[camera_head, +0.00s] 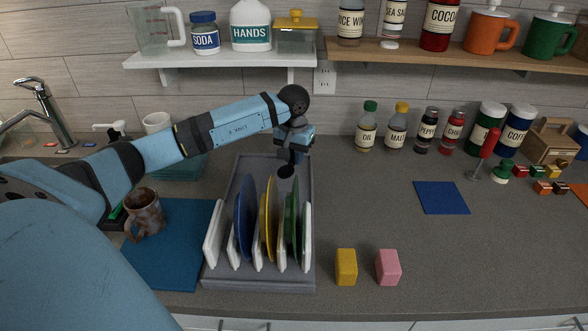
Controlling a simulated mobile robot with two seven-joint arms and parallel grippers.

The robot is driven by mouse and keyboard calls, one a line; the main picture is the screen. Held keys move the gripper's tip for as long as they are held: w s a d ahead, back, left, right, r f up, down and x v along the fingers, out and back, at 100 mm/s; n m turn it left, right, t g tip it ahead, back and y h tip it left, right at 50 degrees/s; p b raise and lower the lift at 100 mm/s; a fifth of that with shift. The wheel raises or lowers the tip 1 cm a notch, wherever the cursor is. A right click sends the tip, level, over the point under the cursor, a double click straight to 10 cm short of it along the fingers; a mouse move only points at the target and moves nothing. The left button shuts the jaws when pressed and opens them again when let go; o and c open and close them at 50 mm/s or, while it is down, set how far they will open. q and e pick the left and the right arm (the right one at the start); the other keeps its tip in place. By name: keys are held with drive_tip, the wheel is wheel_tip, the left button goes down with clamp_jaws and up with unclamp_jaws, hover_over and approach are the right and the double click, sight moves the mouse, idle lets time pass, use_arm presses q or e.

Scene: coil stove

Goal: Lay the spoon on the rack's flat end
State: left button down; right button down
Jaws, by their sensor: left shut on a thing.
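The grey rack (304,190) stands on the counter, with several upright plates in its near part. Its far part is a bare flat end. My left gripper (290,153) is above this flat end, near its right side, pointing down. It is shut on a dark spoon (286,171), whose rounded end hangs below the fingers. The spoon's handle is mostly hidden by the gripper. I cannot tell whether the spoon touches the rack. My right gripper is not in view.
A brown mug (144,214) stands on a blue mat (170,265) left of the rack. A yellow block (346,266) and a pink block (388,267) sit to its right. Bottles and jars line the wall. Counter right of the rack is mostly clear around a blue square (441,198).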

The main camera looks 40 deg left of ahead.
use_arm(q)
wheel_tip(320, 180, down, 5)
drive_tip(key=shift+f, duration=0.15)
idle(0.3)
drive_tip(key=shift+f, duration=0.2)
drive_tip(key=c, duration=1.1)
unclamp_jaws()
drive_tip(key=shift+r, duration=0.1)
